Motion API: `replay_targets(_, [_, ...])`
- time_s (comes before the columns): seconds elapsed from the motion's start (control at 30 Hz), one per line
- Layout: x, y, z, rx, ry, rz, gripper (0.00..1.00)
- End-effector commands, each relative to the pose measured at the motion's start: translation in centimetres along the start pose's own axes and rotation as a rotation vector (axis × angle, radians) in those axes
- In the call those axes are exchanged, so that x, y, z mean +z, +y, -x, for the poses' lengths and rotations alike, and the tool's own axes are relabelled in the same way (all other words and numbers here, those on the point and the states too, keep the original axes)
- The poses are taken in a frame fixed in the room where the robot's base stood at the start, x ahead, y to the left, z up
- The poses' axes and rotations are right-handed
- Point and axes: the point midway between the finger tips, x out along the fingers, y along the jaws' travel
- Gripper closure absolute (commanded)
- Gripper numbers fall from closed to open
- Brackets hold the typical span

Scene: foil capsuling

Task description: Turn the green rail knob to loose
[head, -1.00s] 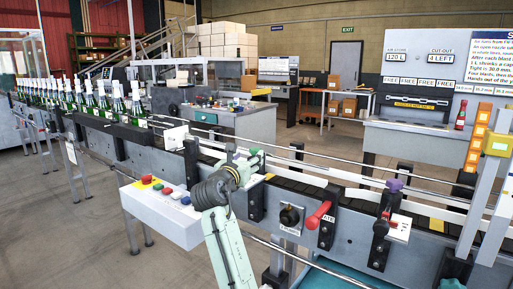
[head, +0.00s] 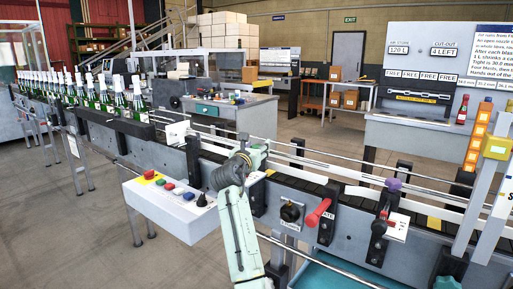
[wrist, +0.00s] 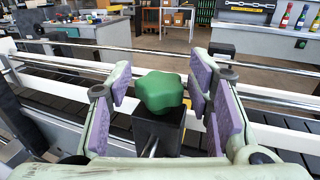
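The green rail knob (wrist: 160,92) is a lobed green knob on top of a black block (wrist: 158,132), seen in the middle of the wrist view. My gripper (wrist: 162,84) is open, with its purple-padded fingers to the left and right of the knob. Gaps show between the pads and the knob, so it is not gripped. In the head view my gripper (head: 244,160) is at the conveyor's near rail, and the knob is hidden behind it. I cannot read any tight or loose mark on the knob.
A purple knob (head: 393,185) on a black bracket, a red lever (head: 319,212) and a black dial (head: 290,212) are to the right along the conveyor. A button box (head: 170,207) stands out at left. Bottles (head: 100,95) line the belt farther back. Metal guide rails run behind the knob.

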Motion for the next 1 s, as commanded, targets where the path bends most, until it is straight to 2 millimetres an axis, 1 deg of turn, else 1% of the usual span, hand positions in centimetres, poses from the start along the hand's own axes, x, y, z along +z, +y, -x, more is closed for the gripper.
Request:
replay_targets(0.03, [-0.01, -0.01, 0.00, 0.000, 0.000, 0.000, 0.59])
replay_targets(0.07, [-0.01, 0.00, 0.01, 0.000, 0.000, 0.000, 0.61])
replay_targets(0.6, [-0.02, -0.01, 0.02, 0.000, 0.000, 0.000, 0.96])
replay_targets(0.83, [0.06, -0.20, -0.03, 0.019, 0.001, 0.000, 0.96])
replay_targets(1.0, [0.15, -0.37, -0.06, 0.086, 0.001, 0.000, 0.96])
